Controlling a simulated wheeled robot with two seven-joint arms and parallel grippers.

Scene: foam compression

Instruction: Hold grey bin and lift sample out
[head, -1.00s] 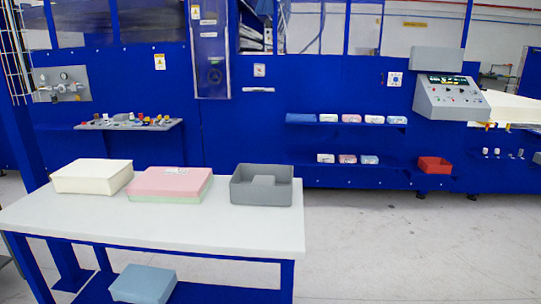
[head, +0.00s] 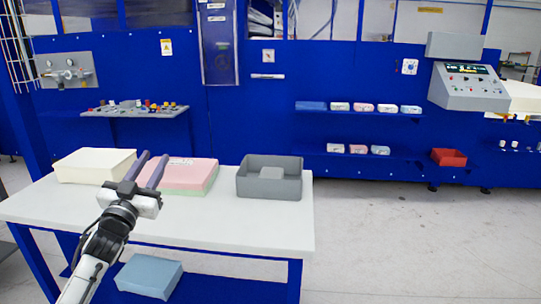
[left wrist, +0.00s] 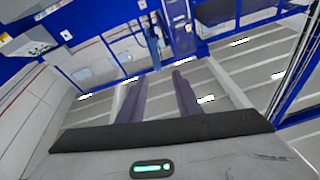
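The grey bin (head: 268,188) stands on the white table, towards its right end. In the left wrist view the fingers (left wrist: 158,88) also stand apart and empty. My right gripper is in neither view.
A blue block (head: 149,277) lies on the shelf below. Blue wall shelves hold small samples; a red bin (head: 449,157) is further right.

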